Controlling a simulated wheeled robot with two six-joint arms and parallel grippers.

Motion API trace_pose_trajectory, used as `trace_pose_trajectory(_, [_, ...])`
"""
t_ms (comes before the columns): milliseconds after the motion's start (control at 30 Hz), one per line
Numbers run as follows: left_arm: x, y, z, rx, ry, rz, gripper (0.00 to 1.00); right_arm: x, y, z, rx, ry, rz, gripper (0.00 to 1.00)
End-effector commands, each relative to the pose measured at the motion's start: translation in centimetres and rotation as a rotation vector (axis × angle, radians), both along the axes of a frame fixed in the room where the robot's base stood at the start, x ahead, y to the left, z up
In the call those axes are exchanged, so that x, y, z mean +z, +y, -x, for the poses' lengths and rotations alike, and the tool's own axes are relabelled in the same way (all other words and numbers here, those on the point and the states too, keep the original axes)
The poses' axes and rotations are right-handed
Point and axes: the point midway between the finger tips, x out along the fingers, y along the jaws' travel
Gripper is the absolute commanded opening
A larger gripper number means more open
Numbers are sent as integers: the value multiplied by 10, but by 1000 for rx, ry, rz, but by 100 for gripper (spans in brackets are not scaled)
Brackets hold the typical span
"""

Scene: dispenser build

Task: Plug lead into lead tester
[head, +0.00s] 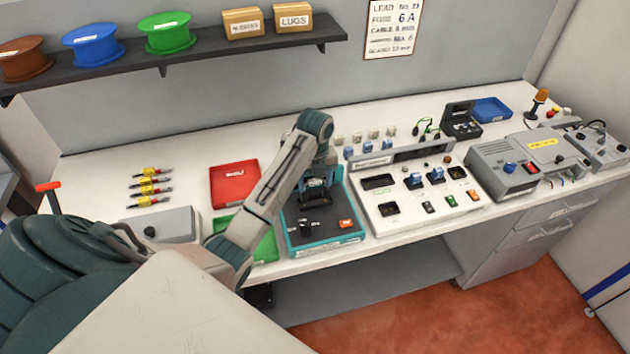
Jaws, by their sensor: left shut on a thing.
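My left gripper (318,194) points down over the back of a teal-edged dark fixture (290,242) at the middle of the bench. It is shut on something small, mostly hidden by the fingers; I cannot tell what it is. A small black part (306,226) and an orange part (345,223) are on the fixture in front of the gripper. No loose lead shows clearly. I cannot tell for sure which device is the lead tester; a grey box with a looped cable (603,146) stands at the far right. My right gripper is not in view.
A white panel (440,220) with switches and sockets lies right of the fixture, then a grey machine (500,180) with a blue knob. A red tray (234,184), a green tray (262,250) and several yellow-handled tools (150,186) are left. A shelf (190,52) holds spools and boxes.

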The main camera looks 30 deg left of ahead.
Motion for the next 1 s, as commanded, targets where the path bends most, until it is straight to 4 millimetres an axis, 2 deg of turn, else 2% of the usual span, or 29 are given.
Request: trace_pose_trajectory(1000, [-12, 0, 0, 0, 0, 0, 37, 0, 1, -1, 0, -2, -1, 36])
